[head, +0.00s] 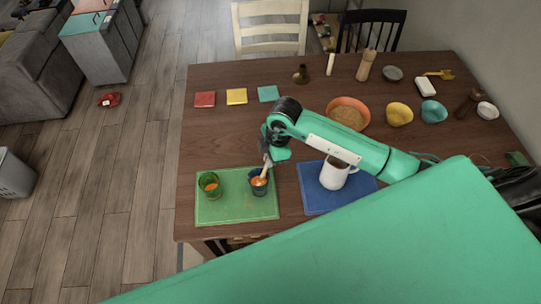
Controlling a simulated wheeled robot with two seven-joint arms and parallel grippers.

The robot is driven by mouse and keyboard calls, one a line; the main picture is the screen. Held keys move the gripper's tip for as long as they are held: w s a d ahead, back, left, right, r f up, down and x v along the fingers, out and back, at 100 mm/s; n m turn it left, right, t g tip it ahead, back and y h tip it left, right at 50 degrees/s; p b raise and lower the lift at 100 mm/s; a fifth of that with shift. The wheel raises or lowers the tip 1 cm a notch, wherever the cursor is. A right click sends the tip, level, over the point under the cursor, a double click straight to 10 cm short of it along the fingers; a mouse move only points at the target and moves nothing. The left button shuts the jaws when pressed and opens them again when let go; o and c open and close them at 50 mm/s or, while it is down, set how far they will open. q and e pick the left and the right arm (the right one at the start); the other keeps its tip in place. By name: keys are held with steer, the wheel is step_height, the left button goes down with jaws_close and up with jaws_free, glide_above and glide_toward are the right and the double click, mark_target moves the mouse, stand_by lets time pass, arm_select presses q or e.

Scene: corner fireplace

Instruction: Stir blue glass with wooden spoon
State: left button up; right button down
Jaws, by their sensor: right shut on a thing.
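The blue glass (252,190) stands upright on the right part of a green mat (237,214), with orange contents inside. The wooden spoon (264,173) stands tilted in this glass, its lower end in the orange contents. My right gripper (266,158) is above the glass, reaching in from the right, and is shut on the upper part of the spoon. The spoon's top is hidden by the gripper. My left gripper is not in view.
A green glass (211,190) stands left of the blue glass on the same mat. A white mug (333,178) on a blue mat (319,203) sits right, close to my arm. An orange bowl (347,101) is behind my arm. The table's left middle is clear.

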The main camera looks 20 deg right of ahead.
mark_target(264, 175)
steer(key=shift+w+a+f+b, duration=0.1)
steer(key=shift+a+f+b, duration=0.1)
steer(key=shift+f+b, duration=0.65)
steer(key=shift+w+a+f+b, duration=0.1)
steer(key=shift+a+f+b, duration=0.25)
steer(key=shift+f, duration=0.95)
steer(key=shift+a+f+b, duration=0.1)
steer(key=shift+f+b, duration=0.55)
steer(key=shift+f, duration=0.45)
steer(key=shift+d, duration=0.1)
